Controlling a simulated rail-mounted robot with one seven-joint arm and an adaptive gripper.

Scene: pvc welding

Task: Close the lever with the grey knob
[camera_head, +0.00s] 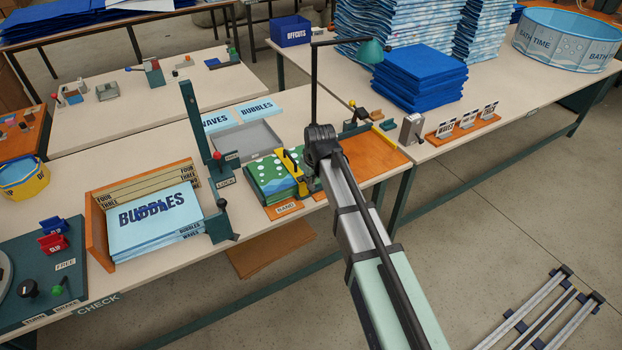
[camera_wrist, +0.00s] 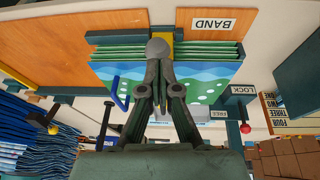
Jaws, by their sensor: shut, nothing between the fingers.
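A round grey knob (camera_wrist: 158,48) shows in the wrist view, in front of a yellow strip (camera_wrist: 179,36) at the edge of a green and blue stack (camera_wrist: 200,74). My gripper (camera_wrist: 158,66) is shut and empty, its fingertips right at the knob; I cannot tell whether they touch it. In the head view, my gripper's wrist (camera_head: 321,141) is just right of the stack (camera_head: 268,176) and the yellow clamp piece (camera_head: 291,166) over it. The grey knob cannot be made out there. How far the lever is turned is unclear.
A red-knobbed lever (camera_head: 217,156) stands left of the stack by the LOCK label. A yellow-knobbed lever (camera_head: 352,103) is behind right. A wooden tray with BUBBLES sheets (camera_head: 150,217) lies left, the BAND label (camera_head: 287,208) in front. An orange board (camera_head: 375,155) lies right.

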